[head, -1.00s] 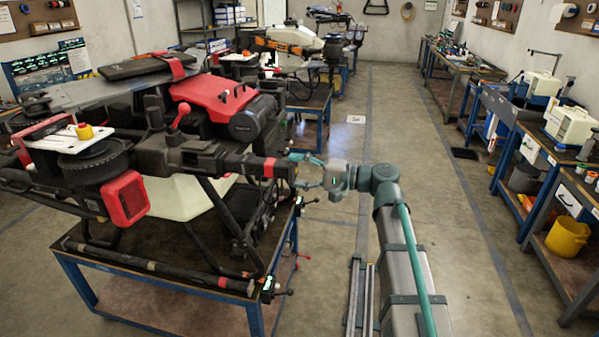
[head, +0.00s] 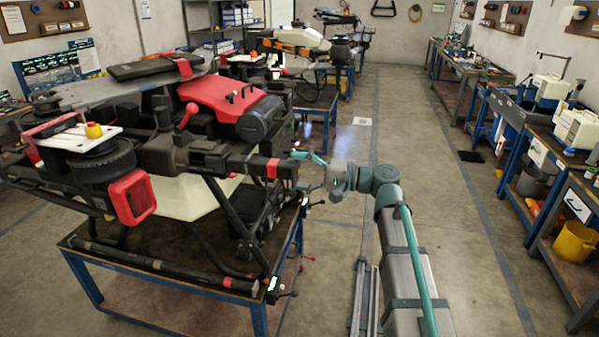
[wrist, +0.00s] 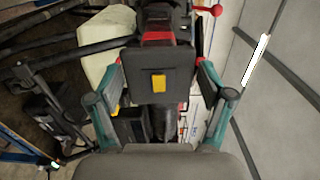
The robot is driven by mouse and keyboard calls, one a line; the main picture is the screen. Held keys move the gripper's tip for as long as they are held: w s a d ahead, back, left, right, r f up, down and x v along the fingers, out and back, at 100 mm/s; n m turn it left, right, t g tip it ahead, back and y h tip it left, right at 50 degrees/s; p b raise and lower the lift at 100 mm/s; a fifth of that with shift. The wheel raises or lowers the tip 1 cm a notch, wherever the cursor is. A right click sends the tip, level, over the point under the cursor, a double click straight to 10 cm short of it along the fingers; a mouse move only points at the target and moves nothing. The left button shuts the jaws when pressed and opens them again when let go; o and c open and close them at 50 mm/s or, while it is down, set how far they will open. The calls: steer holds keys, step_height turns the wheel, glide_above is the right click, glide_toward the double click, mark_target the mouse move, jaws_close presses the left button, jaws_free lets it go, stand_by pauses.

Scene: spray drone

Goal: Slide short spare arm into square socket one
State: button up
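A dark square-ended arm piece with a red band (head: 271,168) sticks out to the right from the drone (head: 165,140) in the head view. In the wrist view its dark end block (wrist: 145,88) faces me, with a yellow mark on it and red trim behind. My gripper (head: 306,172) is at this end, with its fingers spread to either side. In the wrist view my gripper (wrist: 160,85) has one teal finger on each side of the block, with a narrow gap at the right. The socket's opening is not clearly visible, and I cannot tell how deep the arm sits.
The drone stands on a blue-framed table (head: 190,310). A dark landing skid bar (head: 165,264) runs low along its front. Another drone (head: 292,40) stands behind. Workbenches with a yellow bucket (head: 576,242) line the right side.

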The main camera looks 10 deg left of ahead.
steer(key=shift+o, duration=0.6)
steer(key=shift+d, duration=0.1)
steer(key=s+d, duration=0.1)
steer(key=d, duration=1.1)
steer(key=shift+s, duration=0.25)
steer(key=shift+a, duration=0.1)
